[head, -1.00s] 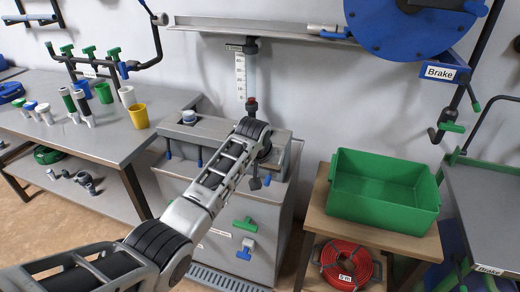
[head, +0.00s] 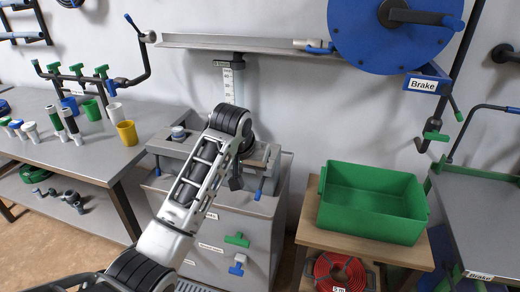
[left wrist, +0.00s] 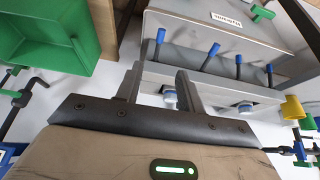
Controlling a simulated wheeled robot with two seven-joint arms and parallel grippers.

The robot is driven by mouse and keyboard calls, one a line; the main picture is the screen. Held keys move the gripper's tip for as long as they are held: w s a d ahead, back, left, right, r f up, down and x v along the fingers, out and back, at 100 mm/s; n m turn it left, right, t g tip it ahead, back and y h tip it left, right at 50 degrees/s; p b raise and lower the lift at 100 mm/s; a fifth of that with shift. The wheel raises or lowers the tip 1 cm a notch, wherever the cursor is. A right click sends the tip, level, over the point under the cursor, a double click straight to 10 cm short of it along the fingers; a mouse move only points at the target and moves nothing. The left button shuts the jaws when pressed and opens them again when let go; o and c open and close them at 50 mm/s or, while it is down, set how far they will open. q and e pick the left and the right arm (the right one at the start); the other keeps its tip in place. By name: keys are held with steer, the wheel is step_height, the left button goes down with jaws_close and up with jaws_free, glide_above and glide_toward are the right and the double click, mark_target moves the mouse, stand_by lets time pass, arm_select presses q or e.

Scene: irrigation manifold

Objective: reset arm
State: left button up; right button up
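My left arm comes in from the bottom left of the head view and reaches up in front of the grey cabinet. Its gripper (head: 236,181) is mostly hidden behind my wrist, with only a dark part showing below it. In the left wrist view the two fingers of my left gripper (left wrist: 158,86) stand apart with nothing held between them. My right gripper is in neither view.
The grey cabinet (head: 222,262) with valves stands close behind my left arm. A green crate (head: 372,228) sits on a wooden stand to its right. A workbench (head: 62,158) with a yellow cup (head: 127,133) is at left. A blue reel (head: 385,35) hangs above right.

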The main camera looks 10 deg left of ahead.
arm_select(q)
steer(key=s+a+f+t+h, duration=0.1)
steer(key=s+f, duration=0.5)
steer(key=f, duration=0.2)
steer(key=s+f+t, duration=0.1)
steer(key=s+f, duration=0.4)
steer(key=f, duration=0.4)
steer(key=s+f+m+t+h, duration=0.1)
steer(key=s+f+t, duration=0.1)
steer(key=s, duration=1.6)
steer(key=shift+a+f+m+t, duration=0.3)
steer(key=shift+a+f+t, duration=0.05)
steer(key=shift+t, duration=0.15)
